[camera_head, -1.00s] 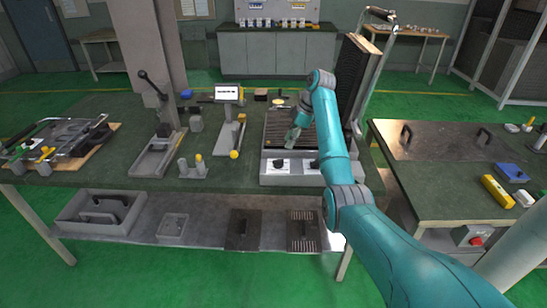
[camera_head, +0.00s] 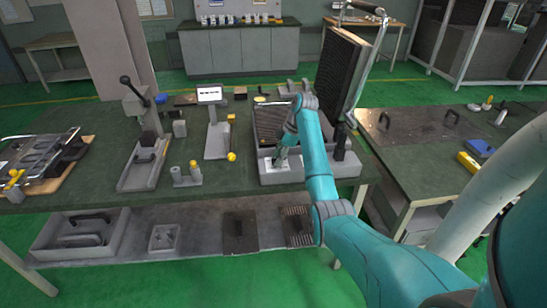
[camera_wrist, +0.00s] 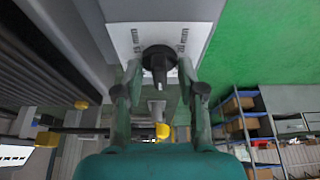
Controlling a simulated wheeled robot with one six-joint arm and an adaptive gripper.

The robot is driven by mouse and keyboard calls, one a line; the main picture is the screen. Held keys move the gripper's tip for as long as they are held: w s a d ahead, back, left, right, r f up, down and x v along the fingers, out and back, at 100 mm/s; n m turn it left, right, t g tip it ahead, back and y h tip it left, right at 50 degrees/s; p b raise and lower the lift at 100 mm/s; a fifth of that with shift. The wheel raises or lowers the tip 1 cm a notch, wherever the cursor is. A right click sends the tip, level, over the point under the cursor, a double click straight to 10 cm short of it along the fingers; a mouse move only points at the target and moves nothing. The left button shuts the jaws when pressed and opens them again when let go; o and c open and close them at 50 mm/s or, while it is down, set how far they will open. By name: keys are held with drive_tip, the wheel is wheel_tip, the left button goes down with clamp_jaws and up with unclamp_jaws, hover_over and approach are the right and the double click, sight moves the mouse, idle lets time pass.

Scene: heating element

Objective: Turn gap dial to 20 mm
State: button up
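A black round dial (camera_wrist: 158,58) with a raised grip bar sits on a white label plate (camera_wrist: 135,38) in the wrist view. My gripper (camera_wrist: 158,75) is open, one finger on each side of the dial, with visible space between fingers and knob. In the head view, my gripper (camera_head: 277,161) is at the left white label on the front of the grey machine (camera_head: 282,178). My arm covers the right part of the machine's front, where another dial showed earlier.
A tall dark slatted panel (camera_head: 338,72) stands upright behind the machine, close to my arm. A grey post fixture (camera_head: 186,176) with a yellow part stands left of the machine. A lever press (camera_head: 145,165) is farther left. A second table (camera_head: 400,180) stands at the right.

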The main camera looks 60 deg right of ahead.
clamp_jaws()
